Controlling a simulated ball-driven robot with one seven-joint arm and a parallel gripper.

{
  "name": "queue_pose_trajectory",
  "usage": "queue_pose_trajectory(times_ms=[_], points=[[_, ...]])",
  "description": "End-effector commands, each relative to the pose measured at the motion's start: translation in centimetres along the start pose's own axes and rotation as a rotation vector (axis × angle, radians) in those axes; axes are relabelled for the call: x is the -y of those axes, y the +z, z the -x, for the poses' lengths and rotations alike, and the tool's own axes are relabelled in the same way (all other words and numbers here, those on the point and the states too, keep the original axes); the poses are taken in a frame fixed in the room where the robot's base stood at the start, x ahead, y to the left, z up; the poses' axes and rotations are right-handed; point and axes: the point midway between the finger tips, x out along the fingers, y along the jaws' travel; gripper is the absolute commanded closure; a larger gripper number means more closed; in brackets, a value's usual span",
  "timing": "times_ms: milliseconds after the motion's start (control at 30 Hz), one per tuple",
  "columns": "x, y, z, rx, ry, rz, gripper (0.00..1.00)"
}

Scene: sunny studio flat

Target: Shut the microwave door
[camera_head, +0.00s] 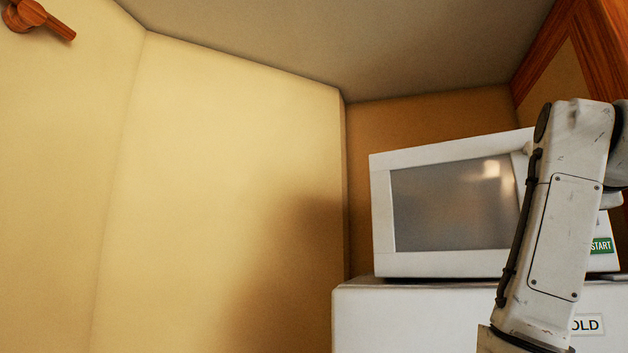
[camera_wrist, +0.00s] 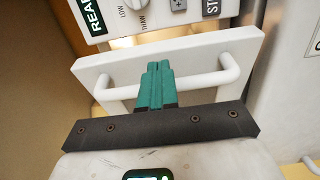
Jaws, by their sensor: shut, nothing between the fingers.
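The white microwave stands on a white appliance in the head view, at right. Its door (camera_head: 453,205) has a grey window, and my arm hides its right side. In the wrist view the door (camera_wrist: 187,60) shows as a white slab with a white bar handle (camera_wrist: 206,80). A warm-lit gap shows between the door's edge and the control panel (camera_wrist: 150,12), so the door stands ajar. My gripper (camera_wrist: 155,68) has its teal fingers together and empty, in front of the door at the middle of the handle. I cannot tell whether they touch it. The fingers are hidden in the head view.
The white appliance (camera_head: 420,315) under the microwave has a label partly hidden by my arm. A yellowish wall or cabinet panel (camera_head: 220,170) fills the left, with a wooden handle (camera_head: 38,18) at the top left. Wooden framing (camera_head: 560,50) stands at the upper right.

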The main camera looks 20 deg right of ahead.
Motion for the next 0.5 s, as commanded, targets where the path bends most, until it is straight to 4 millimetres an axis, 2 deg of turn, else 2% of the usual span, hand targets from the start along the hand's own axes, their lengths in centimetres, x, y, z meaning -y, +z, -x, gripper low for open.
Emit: queue_pose_trajectory(times_ms=[33, 200, 500], points=[[-0.1, 0.6, -1.2, 0.005, -0.005, 0.004, 1.0], [-0.2, 1.3, -4.3, 0.004, -0.004, 0.003, 1.0], [-0.1, 1.6, -7.2, 0.001, 0.0, 0.002, 1.0]])
